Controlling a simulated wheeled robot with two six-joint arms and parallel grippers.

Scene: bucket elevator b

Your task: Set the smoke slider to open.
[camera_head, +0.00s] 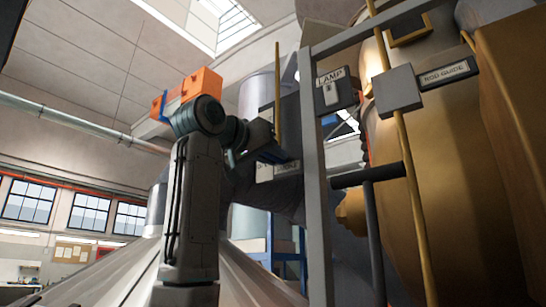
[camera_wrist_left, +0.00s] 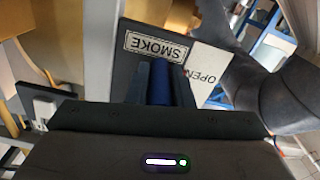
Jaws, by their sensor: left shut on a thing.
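The smoke slider shows in the left wrist view as a dark plate with an upside-down SMOKE label (camera_wrist_left: 156,47). A white OPEN label (camera_wrist_left: 207,72) lies beside it. The slider's blue handle (camera_wrist_left: 160,82) is between the two dark fingers of my left gripper (camera_wrist_left: 161,90), which is shut on it. In the head view my left gripper (camera_head: 272,152) reaches the plate from the left, and the plate's label (camera_head: 286,168) is partly hidden behind it. Most of the slider's track is hidden by the gripper. My right gripper is not in view.
A grey upright post (camera_head: 315,190) stands just right of the slider. Beyond it are a LAMP switch (camera_head: 330,92), a ROD GUIDE sign (camera_head: 447,74), a brass rod (camera_head: 412,180) and a dark horizontal bar (camera_head: 368,175). A large golden housing (camera_head: 480,170) fills the right.

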